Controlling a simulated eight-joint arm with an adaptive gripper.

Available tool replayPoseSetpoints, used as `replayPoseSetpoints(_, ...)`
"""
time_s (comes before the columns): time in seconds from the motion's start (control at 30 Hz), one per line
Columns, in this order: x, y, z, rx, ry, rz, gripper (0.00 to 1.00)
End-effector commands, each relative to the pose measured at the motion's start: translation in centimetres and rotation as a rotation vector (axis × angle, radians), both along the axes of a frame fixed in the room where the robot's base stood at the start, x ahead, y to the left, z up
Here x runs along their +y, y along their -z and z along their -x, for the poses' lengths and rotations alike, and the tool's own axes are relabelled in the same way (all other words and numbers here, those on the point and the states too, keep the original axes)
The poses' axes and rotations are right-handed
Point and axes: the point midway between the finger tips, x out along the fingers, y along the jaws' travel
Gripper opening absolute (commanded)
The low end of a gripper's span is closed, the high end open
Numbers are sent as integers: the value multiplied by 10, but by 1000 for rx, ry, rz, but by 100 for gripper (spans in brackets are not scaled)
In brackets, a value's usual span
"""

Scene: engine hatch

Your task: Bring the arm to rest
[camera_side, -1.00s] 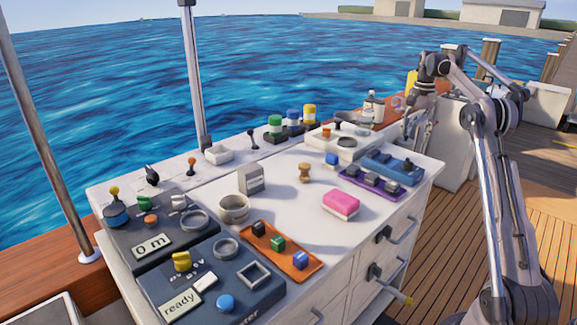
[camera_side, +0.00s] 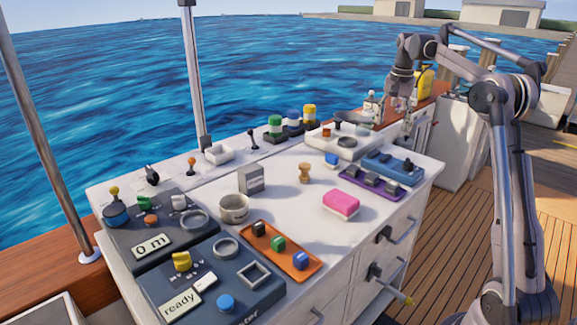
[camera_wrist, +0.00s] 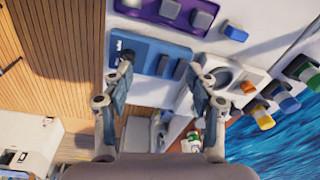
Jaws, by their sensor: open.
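My gripper (camera_side: 400,118) hangs at the far right end of the white console top (camera_side: 290,205), in the side view. Its two fingers also show in the wrist view (camera_wrist: 160,98), spread apart with nothing between them. It points down above the area by the blue switch box (camera_side: 393,167), which lies beneath and between the fingers in the wrist view (camera_wrist: 150,62). From these views I cannot tell the exact height above the console.
A white panel with a ring (camera_side: 345,140) and several coloured jars (camera_side: 309,115) stand at the console's back edge. A purple tray (camera_side: 370,184) and a pink sponge (camera_side: 341,202) lie nearer the front. The wooden deck (camera_side: 455,235) is open to the right.

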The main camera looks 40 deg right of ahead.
Motion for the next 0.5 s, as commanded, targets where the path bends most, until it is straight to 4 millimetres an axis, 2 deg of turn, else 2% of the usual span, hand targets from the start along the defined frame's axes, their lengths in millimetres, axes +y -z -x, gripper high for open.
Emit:
replayPoseSetpoints(0.03, 22, -6, -4, -13, -56, 15, 58)
replayPoseSetpoints(0.23, 101, -18, -10, -72, -270, 79, 58)
replayPoseSetpoints(0.5, 203, -14, 10, -157, -556, 165, 58)
